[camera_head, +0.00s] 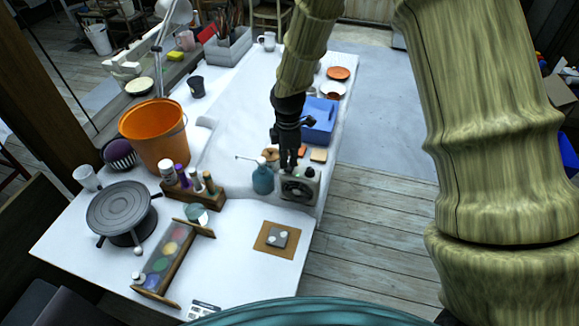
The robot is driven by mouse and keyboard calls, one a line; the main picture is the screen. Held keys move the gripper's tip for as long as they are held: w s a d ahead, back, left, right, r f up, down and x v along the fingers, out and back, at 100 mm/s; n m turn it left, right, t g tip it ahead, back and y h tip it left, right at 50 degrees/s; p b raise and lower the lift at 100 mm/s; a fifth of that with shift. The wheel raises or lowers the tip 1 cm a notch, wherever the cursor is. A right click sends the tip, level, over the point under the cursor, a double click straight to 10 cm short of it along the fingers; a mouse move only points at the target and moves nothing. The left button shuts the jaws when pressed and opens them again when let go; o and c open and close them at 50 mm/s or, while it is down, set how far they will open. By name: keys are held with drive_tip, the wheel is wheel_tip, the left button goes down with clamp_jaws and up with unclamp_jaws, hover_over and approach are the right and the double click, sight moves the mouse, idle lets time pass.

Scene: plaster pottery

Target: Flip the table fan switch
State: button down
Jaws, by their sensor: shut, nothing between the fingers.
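A small pale boxy device with a dark round front (298,187), which looks like the table fan, stands near the right edge of the white table. My gripper (289,167) points down at the top of this device, at its left side. The fingers look closed and hold nothing. I cannot tell whether the fingertips touch the device. The switch is too small to make out, and the fingers may hide it.
A teal spray bottle (262,180) stands just left of the device. A blue box (319,120) is behind it. A wooden rack of bottles (192,193), an orange bucket (155,135) and a dark turntable (121,212) are left. Bare table lies around the brown board (266,246).

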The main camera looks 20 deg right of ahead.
sight(288, 169)
drive_tip(key=shift+f+b, duration=0.35)
drive_tip(key=shift+f, duration=0.65)
idle(0.8)
drive_tip(key=shift+s, duration=0.1)
drive_tip(key=shift+r+p, duration=2.75)
drive_tip(key=shift+r, duration=0.8)
drive_tip(key=shift+f, duration=0.1)
